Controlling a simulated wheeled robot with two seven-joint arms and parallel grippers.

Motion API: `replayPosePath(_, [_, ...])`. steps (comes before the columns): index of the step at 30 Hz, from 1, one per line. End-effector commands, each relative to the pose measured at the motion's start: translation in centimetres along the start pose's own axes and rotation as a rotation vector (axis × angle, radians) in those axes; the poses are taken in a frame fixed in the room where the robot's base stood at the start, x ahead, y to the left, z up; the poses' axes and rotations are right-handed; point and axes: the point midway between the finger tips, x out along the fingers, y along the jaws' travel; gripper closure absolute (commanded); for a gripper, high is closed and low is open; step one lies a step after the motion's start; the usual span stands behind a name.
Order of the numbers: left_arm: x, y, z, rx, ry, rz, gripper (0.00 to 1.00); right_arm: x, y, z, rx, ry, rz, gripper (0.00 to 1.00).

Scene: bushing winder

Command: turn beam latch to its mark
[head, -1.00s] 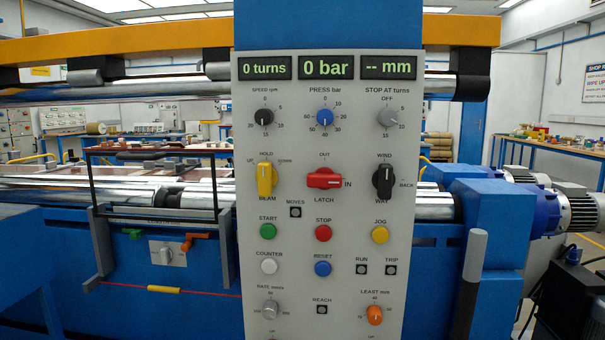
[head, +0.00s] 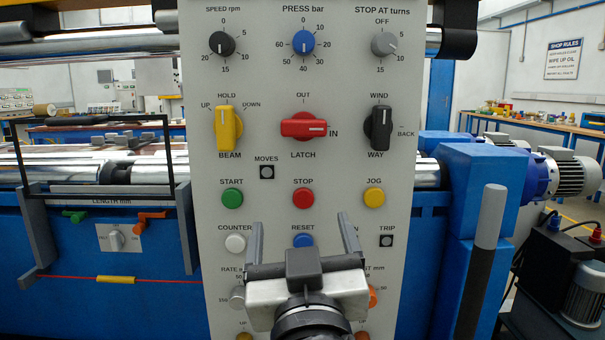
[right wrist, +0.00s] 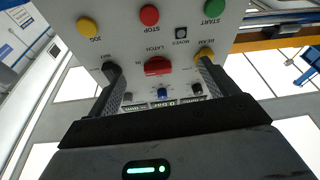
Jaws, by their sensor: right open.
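The red latch knob (head: 304,128) sits on the grey control panel (head: 275,215), between the labels OUT above and IN at its right. Its handle lies level, and its white line is on the right half, towards IN. My right gripper (head: 300,227) is open and empty in front of the panel, below the knob in the head view, its fingers pointing up and apart. In the right wrist view the red knob (right wrist: 157,66) shows between the two open fingers (right wrist: 158,68), beyond them. I cannot tell the exact gap. My left gripper is not in view.
The yellow BEAM knob (head: 229,128) and black WAY knob (head: 378,128) flank the latch. START (head: 232,198), STOP (head: 303,198) and JOG (head: 374,197) buttons sit below. My gripper partly hides the lower panel. A grey post (head: 487,225) stands at the right.

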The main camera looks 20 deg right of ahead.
Motion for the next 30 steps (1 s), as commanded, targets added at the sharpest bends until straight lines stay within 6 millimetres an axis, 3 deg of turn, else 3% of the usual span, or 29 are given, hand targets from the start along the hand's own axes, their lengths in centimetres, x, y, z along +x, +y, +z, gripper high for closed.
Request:
replayPosePath(1, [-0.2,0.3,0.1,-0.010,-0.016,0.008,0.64,-0.4,0.4,-2.6,0.046,0.053,0.023,0.15])
replayPosePath(3, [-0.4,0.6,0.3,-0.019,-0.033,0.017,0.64,-0.8,0.8,-4.5,0.083,0.093,0.047,0.15])
replayPosePath(6, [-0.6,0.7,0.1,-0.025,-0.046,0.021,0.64,-0.5,1.1,-5.8,0.100,0.115,0.061,0.15])
replayPosePath(11, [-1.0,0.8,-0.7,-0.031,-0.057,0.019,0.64,1.8,1.4,-6.3,0.096,0.116,0.064,0.15])
replayPosePath(24, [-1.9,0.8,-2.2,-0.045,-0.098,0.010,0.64,11.2,2.0,-7.2,0.094,0.114,0.062,0.15])
replayPosePath(30, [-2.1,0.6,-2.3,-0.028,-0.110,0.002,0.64,13.8,2.1,-7.3,0.095,0.113,0.061,0.15])
